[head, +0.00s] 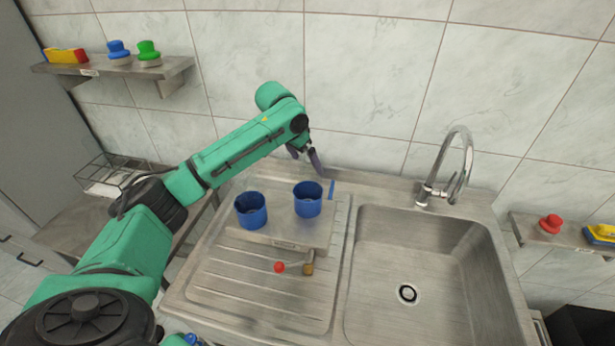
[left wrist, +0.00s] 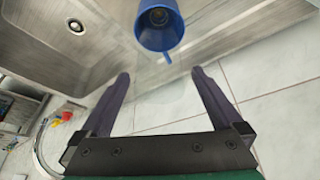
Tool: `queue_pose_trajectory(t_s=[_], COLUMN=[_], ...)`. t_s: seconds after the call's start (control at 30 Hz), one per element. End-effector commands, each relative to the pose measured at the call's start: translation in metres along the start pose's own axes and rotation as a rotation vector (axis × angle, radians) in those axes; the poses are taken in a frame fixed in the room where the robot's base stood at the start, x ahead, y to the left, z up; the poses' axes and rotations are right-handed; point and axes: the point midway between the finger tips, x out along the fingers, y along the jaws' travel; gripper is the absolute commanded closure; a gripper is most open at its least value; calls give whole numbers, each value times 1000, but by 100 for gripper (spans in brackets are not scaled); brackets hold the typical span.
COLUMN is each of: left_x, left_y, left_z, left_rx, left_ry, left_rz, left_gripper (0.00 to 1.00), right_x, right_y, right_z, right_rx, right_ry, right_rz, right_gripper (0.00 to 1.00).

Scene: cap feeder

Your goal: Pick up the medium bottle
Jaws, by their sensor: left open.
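My left gripper (head: 306,158) is open and empty near the tiled wall, above and behind the blue cups. In the left wrist view its two dark fingers (left wrist: 161,77) are spread apart with nothing between them. One blue cup (head: 308,207) stands on the right of a raised metal plate, and a second blue cup (head: 251,217) stands on its left. A blue cup (left wrist: 157,36) beyond the fingers shows something dark inside. A small brown bottle-like item (head: 309,263) lies or stands in front of the plate; its size class is unclear. My right gripper is out of view.
A red cap (head: 280,267) lies beside the brown item. The raised plate (head: 285,244) sits on the ribbed drainboard (head: 245,282). The sink basin (head: 440,285) and tap (head: 452,170) are to the right. Wall shelves (head: 130,68) hold coloured items.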

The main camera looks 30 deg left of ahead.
Motion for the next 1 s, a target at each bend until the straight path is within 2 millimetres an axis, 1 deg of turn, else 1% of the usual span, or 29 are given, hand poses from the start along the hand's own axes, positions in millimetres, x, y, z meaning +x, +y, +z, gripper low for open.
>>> queue_pose_trajectory(t_s=[0.07, 0.13, 0.2, 0.3, 0.33, 0.5, 0.53, 0.57, 0.6, 0.67, 0.7, 1.0], left_x=[7, 18, 33, 50, 52, 55, 55, 55, 55, 55, 55, 53], left_y=[0, 0, -1, -1, -1, -2, -2, -2, -2, -2, -2, -2], left_z=[-1, -3, -3, -2, -2, -1, -1, -1, -1, -1, -1, -2], left_rx=[-2, -2, -1, -1, 0, 0, 0, 0, 0, 0, 0, 0], left_ry=[-4, -4, -4, -2, -1, 0, 0, 0, 0, 0, 0, 0], left_rz=[0, 1, 1, 0, 0, -1, -1, -1, -1, -1, -1, -1], left_gripper=[0, 0, 0, 0, 0, 0, 4, 15, 31, 54, 69, 69], right_x=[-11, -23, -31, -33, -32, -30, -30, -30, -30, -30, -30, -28], right_y=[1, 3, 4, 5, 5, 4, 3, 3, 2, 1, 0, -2], right_z=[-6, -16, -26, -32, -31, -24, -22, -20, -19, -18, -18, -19], right_rx=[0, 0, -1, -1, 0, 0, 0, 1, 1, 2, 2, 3], right_ry=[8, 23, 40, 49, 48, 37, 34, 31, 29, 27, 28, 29], right_rz=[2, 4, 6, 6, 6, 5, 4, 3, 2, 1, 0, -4], right_gripper=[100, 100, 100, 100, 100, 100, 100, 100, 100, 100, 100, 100])
